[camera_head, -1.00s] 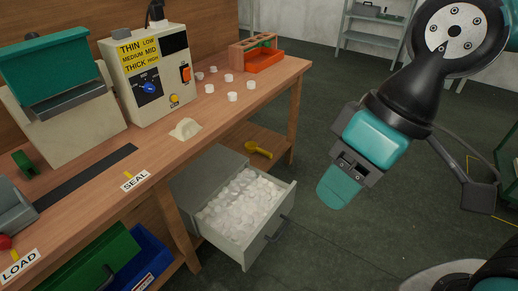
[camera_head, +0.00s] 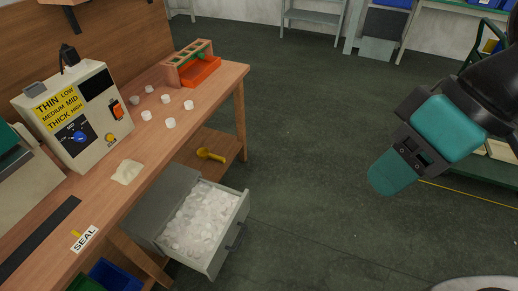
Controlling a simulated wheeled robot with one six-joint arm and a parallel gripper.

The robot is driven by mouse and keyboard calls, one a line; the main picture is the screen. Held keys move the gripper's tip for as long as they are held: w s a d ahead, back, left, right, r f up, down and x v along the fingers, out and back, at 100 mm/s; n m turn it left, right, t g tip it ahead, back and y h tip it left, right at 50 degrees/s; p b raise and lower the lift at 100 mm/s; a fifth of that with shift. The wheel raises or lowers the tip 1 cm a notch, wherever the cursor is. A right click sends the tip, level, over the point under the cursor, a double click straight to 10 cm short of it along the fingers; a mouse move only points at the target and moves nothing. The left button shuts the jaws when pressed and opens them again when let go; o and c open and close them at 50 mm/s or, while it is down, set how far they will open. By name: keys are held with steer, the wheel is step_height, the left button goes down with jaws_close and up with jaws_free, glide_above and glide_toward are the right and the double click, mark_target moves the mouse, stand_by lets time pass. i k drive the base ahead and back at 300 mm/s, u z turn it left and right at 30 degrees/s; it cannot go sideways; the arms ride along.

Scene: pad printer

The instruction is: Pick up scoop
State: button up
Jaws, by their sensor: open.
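The yellow scoop (camera_head: 211,154) lies on the wooden lower shelf (camera_head: 190,150) under the workbench, just behind the open drawer. Its bowl is at the left and its handle points right. My gripper (camera_head: 383,180) is in the right part of the view, over the floor, well to the right of the scoop and apart from it. It points down and left. It holds nothing that I can see. Part of its fingers is hidden by the viewing angle.
An open grey drawer (camera_head: 228,245) full of white pieces juts out in front of the shelf. The workbench (camera_head: 165,115) carries a control box (camera_head: 75,115), white caps, and an orange tray (camera_head: 200,73). The floor (camera_head: 310,150) between bench and gripper is clear.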

mark_target(203, 153)
steer(key=z, duration=0.35)
steer(key=i, duration=3.1)
steer(key=u, duration=3.7)
